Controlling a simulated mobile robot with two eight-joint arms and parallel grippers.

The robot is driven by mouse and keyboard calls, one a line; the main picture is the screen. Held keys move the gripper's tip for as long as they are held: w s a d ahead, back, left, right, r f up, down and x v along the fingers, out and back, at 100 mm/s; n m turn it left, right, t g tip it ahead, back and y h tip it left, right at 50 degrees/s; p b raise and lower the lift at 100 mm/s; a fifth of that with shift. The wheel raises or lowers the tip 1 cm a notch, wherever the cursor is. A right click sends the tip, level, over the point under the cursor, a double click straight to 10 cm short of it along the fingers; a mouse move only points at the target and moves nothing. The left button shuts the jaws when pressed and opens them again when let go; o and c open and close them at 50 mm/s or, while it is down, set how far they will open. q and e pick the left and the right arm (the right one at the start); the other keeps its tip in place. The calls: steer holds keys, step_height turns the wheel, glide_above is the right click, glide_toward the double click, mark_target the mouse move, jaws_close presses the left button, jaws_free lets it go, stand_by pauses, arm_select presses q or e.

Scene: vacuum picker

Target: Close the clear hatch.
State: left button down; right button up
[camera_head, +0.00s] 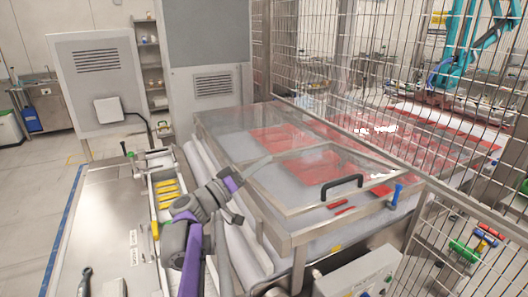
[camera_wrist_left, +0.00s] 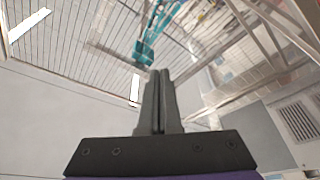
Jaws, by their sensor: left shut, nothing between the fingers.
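The clear hatch (camera_head: 310,172) is a transparent panel in a metal frame on the near end of the long machine. It has a black handle (camera_head: 342,186) near its front edge. The hatch lies low over the machine; I cannot tell whether its front edge is apart from the frame below. My left gripper (camera_head: 266,159) is at the left side of the hatch, apart from the handle. Its two fingers (camera_wrist_left: 158,100) are together and empty in the left wrist view. I cannot tell whether it touches the hatch. My right gripper is not in view.
Red trays (camera_head: 285,138) show through the machine's clear covers. A wire fence (camera_head: 400,80) runs along the right, with a teal robot arm (camera_head: 462,45) behind it. A blue-topped knob (camera_head: 396,192) stands right of the handle. A metal worktop (camera_head: 105,215) is at left.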

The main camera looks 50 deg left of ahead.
arm_select(q)
steer(key=d+f+m+h+b, duration=0.1)
steer(key=d+f+m+b, duration=0.1)
steer(key=f, duration=0.7)
steer(key=s+d+f+m+h+b, duration=0.1)
steer(key=d+f+m+b, duration=0.1)
steer(key=f+b, duration=0.4)
step_height(320, 180, down, 3)
steer(key=shift+s+d+r+m+t, duration=0.1)
steer(key=shift+s+d+m+t, duration=0.25)
steer(key=shift+m, duration=0.55)
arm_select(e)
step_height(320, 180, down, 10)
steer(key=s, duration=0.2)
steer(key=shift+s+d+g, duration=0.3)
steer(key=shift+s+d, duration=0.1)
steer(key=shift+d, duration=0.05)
arm_select(q)
steer(key=shift+w, duration=0.1)
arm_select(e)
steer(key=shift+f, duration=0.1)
